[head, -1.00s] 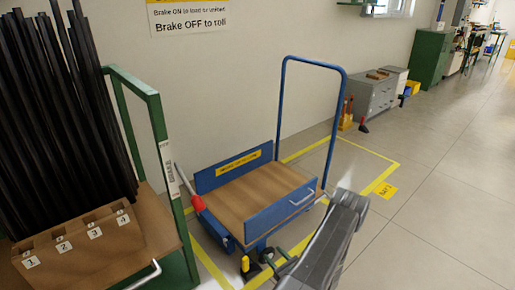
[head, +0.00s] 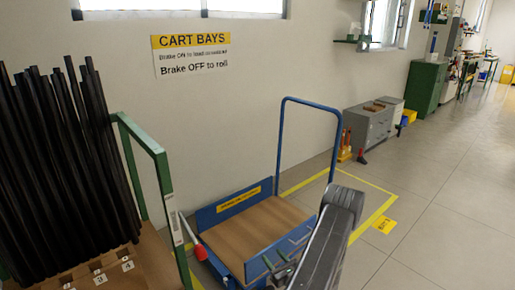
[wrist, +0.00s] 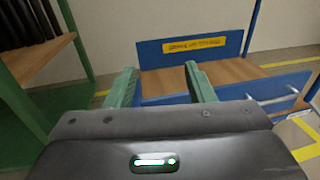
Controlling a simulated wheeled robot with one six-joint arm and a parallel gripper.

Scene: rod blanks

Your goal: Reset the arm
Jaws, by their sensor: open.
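My arm (head: 335,235) reaches over the front of a blue cart in the head view. My gripper (wrist: 160,70) shows in the wrist view as two green fingers spread apart, with nothing between them. Beyond the fingers is the blue cart (wrist: 190,52) with its wooden deck and yellow label. The cart (head: 235,212) also stands in the head view, its deck bare where it shows. The arm hides part of its front right side. I cannot clearly make out the fingertips in the head view.
A green-framed rack (head: 150,150) with many upright black rods (head: 70,165) stands at left. A red-knobbed lever (head: 200,252) is between rack and cart. A sign (head: 190,55) hangs on the wall. Grey cabinets (head: 368,125) stand farther back.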

